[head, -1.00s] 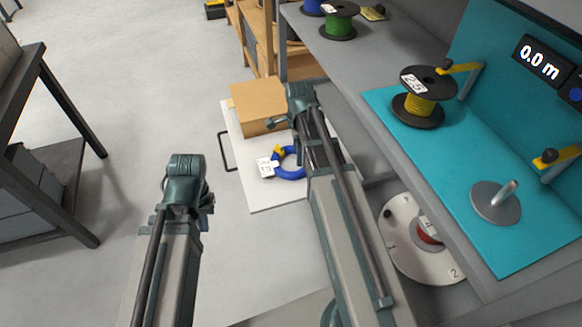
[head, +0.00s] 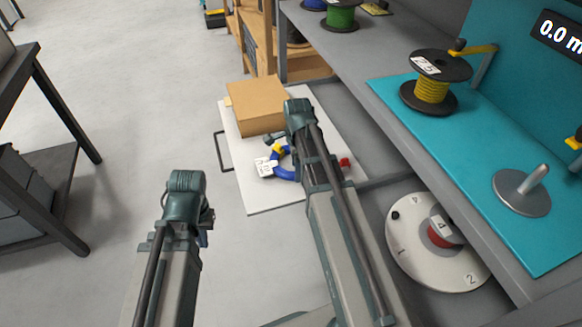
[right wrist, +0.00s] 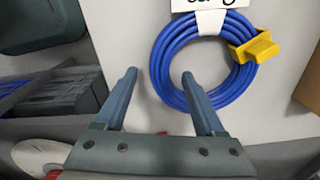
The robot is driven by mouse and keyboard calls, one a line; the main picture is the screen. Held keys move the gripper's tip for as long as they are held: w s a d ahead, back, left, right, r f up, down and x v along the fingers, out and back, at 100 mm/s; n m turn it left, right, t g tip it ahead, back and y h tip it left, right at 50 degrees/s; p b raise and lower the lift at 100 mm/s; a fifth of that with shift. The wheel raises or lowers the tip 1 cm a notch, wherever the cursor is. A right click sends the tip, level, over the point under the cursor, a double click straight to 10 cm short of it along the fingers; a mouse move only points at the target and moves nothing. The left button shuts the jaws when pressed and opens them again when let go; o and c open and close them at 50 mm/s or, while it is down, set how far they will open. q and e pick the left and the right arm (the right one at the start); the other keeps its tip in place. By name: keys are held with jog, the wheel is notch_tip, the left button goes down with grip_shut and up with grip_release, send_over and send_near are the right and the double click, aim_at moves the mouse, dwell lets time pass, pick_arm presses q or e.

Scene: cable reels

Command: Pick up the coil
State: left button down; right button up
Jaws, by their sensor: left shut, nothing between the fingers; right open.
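The coil (head: 287,174) is a blue ring of cable lying flat on a white board, with a yellow clip and a white label. My right arm hides part of it in the head view. In the right wrist view the coil (right wrist: 165,88) shows nearly whole. My right gripper (right wrist: 160,76) is open, one finger outside the coil's left side and the other over its centre, with the ring's left part between them. I cannot tell how high the fingers are. My left gripper (head: 205,238) is shut and empty, apart from the coil, left of the board.
A cardboard box (head: 258,104) stands on the white board (head: 262,200) behind the coil. The grey bench (head: 345,50) with a yellow reel (head: 433,92) rises to the right. A round numbered dial (head: 410,262) sits below it.

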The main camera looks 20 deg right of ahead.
notch_tip(320, 180, down, 2)
jog(key=shift+b, duration=0.5)
jog(key=shift+r, duration=0.1)
jog(key=shift+c, duration=0.2)
grip_shut()
dwell(0.8)
